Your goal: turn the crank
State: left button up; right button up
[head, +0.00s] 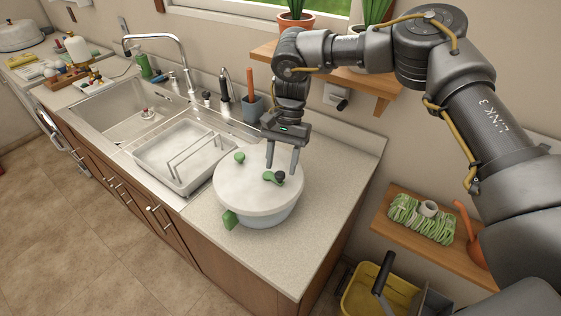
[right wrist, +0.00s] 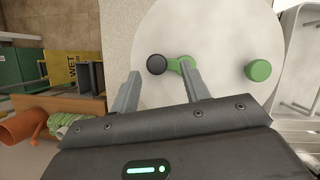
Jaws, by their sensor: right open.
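The crank (head: 270,177) is a green arm with a round black knob (head: 280,176) on the white lid of a round bowl-like spinner (head: 248,195), which stands on the counter. The crank also shows in the right wrist view (right wrist: 177,63), with its black knob (right wrist: 156,64) at the left end. A green button (head: 239,157) sits on the lid too, and a green tab is at the bowl's front edge. My right gripper (head: 283,173) is open, with its fingers pointing down close to the crank. In the right wrist view its fingertips (right wrist: 161,72) lie near the crank; contact cannot be told.
A dish rack (head: 183,150) and sink stand left of the bowl. A grey cup (head: 253,108) with utensils stands behind it. A wooden shelf (head: 262,50) with potted plants is above. The counter (head: 310,250) is clear at the front right.

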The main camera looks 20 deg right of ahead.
jog(key=shift+s+a+f, duration=0.1)
jog(key=shift+s, duration=0.6)
jog(key=shift+w+a+f, duration=0.15)
jog(key=shift+w+f, duration=0.1)
jog(key=shift+s, duration=0.15)
jog(key=c, duration=1)
pick_arm(q)
jog(key=shift+s+r, duration=0.15)
jog(key=shift+s, duration=0.35)
jog(key=shift+s+f, duration=0.15)
jog(key=shift+f, duration=0.1)
pick_arm(e)
jog(key=shift+m, duration=0.3)
